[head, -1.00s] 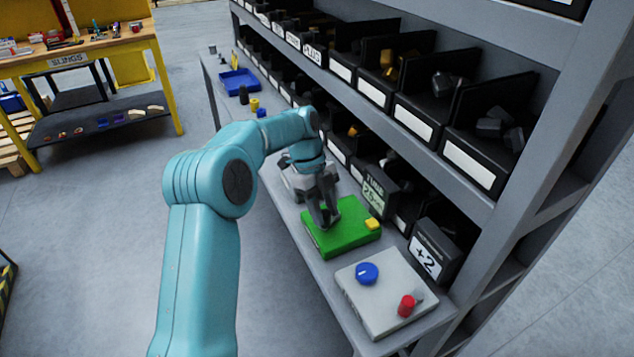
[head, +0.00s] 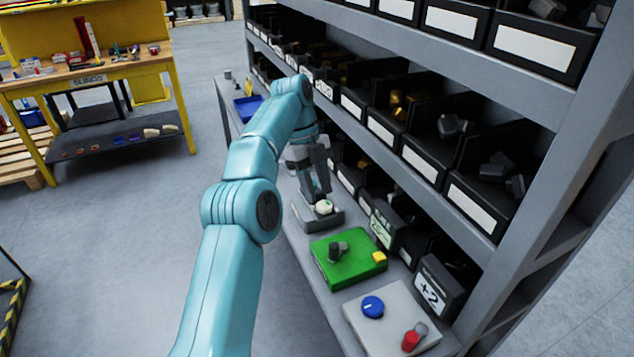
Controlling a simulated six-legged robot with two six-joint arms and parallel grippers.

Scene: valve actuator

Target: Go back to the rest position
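My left gripper (head: 316,190) points down above the bench, over a grey base with a round white-green part (head: 324,207) on it. Its fingers look spread, but the arm hides part of them, and I cannot tell if they touch that part. A green box (head: 350,262) with a dark grey handle (head: 338,251) and a yellow button lies just nearer; the gripper is apart from it. A light grey box (head: 385,326) with a blue knob (head: 372,307) and a red knob (head: 411,341) lies nearest. My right gripper is not in view.
A grey shelf rack (head: 540,108) with several black bins stands along the bench's right side, close to the arm. A blue tray (head: 246,108) lies at the bench's far end. A yellow workbench (head: 100,68) stands at the back left.

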